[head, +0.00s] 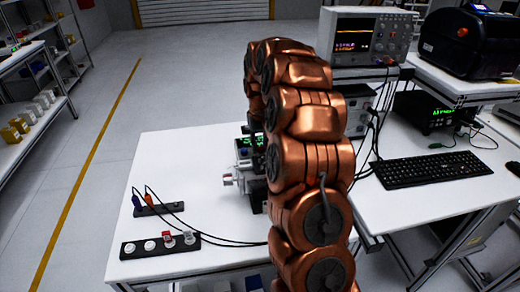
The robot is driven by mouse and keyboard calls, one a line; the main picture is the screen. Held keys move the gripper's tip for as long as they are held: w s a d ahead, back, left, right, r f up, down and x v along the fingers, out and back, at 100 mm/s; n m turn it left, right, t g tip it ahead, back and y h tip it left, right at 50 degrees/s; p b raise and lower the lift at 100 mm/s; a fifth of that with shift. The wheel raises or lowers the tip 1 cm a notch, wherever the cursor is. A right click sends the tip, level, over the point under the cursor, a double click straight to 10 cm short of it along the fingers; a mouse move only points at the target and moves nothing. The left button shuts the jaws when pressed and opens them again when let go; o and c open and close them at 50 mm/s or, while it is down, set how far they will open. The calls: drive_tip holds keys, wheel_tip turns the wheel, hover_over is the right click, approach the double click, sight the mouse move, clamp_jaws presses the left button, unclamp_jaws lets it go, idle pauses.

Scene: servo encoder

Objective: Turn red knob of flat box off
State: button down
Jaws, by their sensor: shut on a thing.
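A long black flat box (130,251) lies at the front left of the white table. Several round knobs stand in a row on it, with white ones (150,246) and one red-topped knob (168,238) right of the middle. How the red knob is turned is too small to tell. My copper arm rises at the centre and bends over, its far end coming down behind the small device. Only a dark part of the arm's end shows there. My gripper's fingertips and what they hold are hidden, well away from the red knob.
A black strip with plugs (158,210) lies behind the flat box, with black cables running right. A small device with a metal spindle (231,180) stands beside my arm. A keyboard (432,169) and oscilloscope (366,36) are right. The table's left part (190,160) is clear.

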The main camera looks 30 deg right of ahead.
sight(260, 148)
drive_tip(key=shift+n, duration=0.6)
drive_tip(key=c, duration=0.9)
unclamp_jaws()
drive_tip(key=shift+c, duration=0.2)
drive_tip(key=shift+r, duration=0.15)
wheel_tip(260, 148, up, 12)
drive_tip(key=shift+a, duration=0.1)
